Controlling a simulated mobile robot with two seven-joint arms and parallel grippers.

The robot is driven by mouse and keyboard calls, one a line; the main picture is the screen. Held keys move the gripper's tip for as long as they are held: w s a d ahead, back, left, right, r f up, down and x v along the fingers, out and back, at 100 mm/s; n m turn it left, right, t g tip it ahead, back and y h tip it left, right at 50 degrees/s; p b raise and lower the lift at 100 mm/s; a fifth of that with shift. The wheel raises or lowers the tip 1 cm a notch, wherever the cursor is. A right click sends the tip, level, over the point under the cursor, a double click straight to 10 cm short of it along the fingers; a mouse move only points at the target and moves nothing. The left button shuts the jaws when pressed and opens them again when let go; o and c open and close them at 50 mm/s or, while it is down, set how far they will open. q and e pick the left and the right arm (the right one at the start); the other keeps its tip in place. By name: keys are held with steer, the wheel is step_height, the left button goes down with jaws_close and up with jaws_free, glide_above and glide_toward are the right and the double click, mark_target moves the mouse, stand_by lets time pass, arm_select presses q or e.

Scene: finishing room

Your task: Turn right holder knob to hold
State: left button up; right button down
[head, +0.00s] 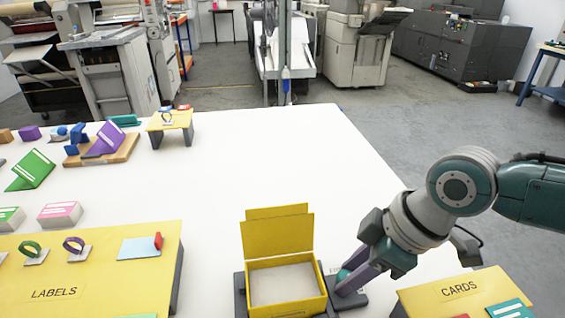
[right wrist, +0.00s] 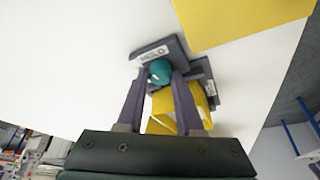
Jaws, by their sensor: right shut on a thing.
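The right holder knob is a small teal knob (right wrist: 160,71) on a dark grey holder block (right wrist: 176,46). A white label on the block (right wrist: 152,57) seems to read HOLD. My right gripper (right wrist: 160,82) is shut on the knob, one finger on each side. A small pale mark shows on the knob; its exact setting is hard to tell. In the head view my right gripper (head: 350,278) reaches down to the knob (head: 343,275) at the right side of an open yellow box (head: 324,297). The box stands between dark holder pieces, its lid raised. My left gripper is out of view.
A yellow CARDS stand (head: 420,299) is close to the right of my right gripper. A yellow LABELS stand (head: 100,285) with rings and a card is at the left. The white table (head: 260,150) is clear behind the box; several coloured blocks stand far left.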

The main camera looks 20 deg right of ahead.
steer(key=shift+a+m+t+h+p, duration=0.1)
steer(key=shift+m+t+h+p, duration=0.25)
steer(key=shift+m+p, duration=0.85)
steer(key=c, duration=0.8)
jaws_free()
steer(key=shift+c, duration=0.2)
steer(key=p+v, duration=0.2)
steer(key=v, duration=0.8)
steer(key=shift+w, duration=0.1)
